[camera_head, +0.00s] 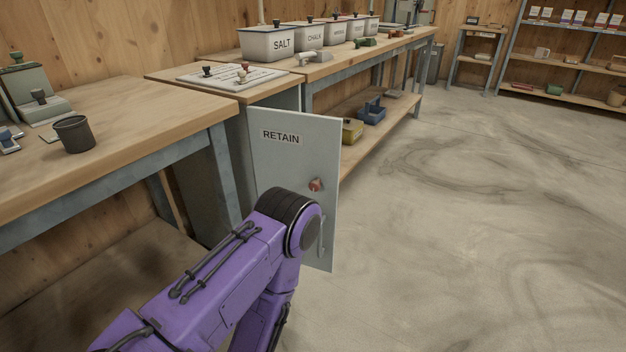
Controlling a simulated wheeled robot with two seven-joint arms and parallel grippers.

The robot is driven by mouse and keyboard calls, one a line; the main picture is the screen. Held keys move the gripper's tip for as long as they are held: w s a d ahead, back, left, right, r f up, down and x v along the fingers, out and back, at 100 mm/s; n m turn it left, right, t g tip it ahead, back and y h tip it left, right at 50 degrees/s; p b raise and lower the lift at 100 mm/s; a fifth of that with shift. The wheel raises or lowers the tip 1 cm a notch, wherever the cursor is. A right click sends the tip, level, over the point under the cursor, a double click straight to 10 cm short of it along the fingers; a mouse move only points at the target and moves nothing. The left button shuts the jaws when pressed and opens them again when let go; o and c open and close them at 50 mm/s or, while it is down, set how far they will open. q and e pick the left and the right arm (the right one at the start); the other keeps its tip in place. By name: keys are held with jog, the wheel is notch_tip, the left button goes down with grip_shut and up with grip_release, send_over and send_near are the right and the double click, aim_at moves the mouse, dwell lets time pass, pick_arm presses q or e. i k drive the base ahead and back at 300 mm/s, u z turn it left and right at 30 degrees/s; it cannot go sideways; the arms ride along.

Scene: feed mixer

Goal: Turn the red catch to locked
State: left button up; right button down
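The red catch (316,185) is a small red knob on the grey door marked RETAIN (285,165). It sits at the right part of the door, below the label. The door appears to stand out from the cabinet under the bench. A pale vertical handle (321,236) shows low on the door's right side, partly behind my purple arm. My arm comes in from the lower left, and its black-ringed joint covers the door's lower left. Neither gripper shows. The catch is too small to tell its exact setting.
The near wooden bench (110,120) holds a dark cup (73,134). A board with small knobs (232,76) lies on the bench above the door. Bins, including SALT (267,43), line the back. The concrete floor (470,220) to the right is clear.

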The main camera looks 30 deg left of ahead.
aim_at(314, 185)
jog(key=k, duration=0.3)
jog(key=u, duration=0.9)
